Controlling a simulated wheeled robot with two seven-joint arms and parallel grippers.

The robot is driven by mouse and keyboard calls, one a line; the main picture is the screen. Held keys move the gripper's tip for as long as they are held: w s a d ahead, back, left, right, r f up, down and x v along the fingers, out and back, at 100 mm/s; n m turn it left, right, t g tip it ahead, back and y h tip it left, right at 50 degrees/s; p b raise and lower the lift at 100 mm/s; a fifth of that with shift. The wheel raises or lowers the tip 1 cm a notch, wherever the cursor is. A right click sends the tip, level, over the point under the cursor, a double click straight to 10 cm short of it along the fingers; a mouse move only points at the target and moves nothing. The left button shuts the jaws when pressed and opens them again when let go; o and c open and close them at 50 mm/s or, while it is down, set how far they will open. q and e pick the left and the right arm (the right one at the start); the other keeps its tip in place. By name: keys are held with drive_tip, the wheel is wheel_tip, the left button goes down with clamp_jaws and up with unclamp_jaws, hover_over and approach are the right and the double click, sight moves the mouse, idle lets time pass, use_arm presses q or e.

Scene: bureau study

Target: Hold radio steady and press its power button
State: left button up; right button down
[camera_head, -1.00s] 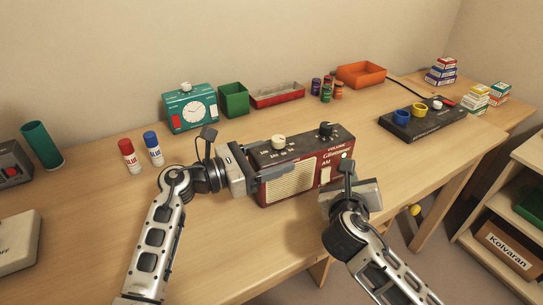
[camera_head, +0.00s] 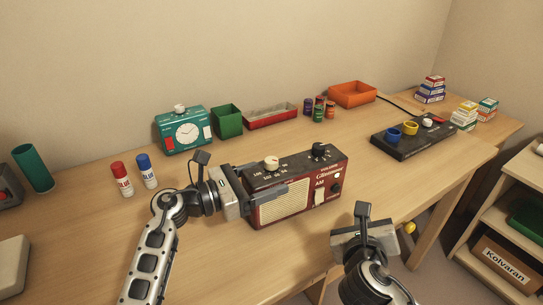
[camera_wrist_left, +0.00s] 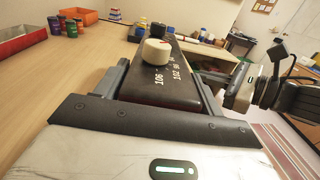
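The dark red radio (camera_head: 328,172) stands upright on the desk, with a cream speaker grille, a white dial and a black knob on top. A cream switch (camera_head: 320,197) and a small dark knob (camera_head: 337,188) show on its front right; I cannot tell which is the power button. My left gripper (camera_head: 264,190) is shut on the radio's left end, one finger along its front and one behind; the left wrist view shows the radio (camera_wrist_left: 165,80) between both fingers. My right gripper (camera_head: 360,232) is apart from the radio, in front of its right end; its fingers are unclear.
A black panel (camera_head: 411,138) lies at right. The desk's front edge is near my right gripper.

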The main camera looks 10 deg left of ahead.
use_arm(q)
drive_tip(key=o, duration=0.3)
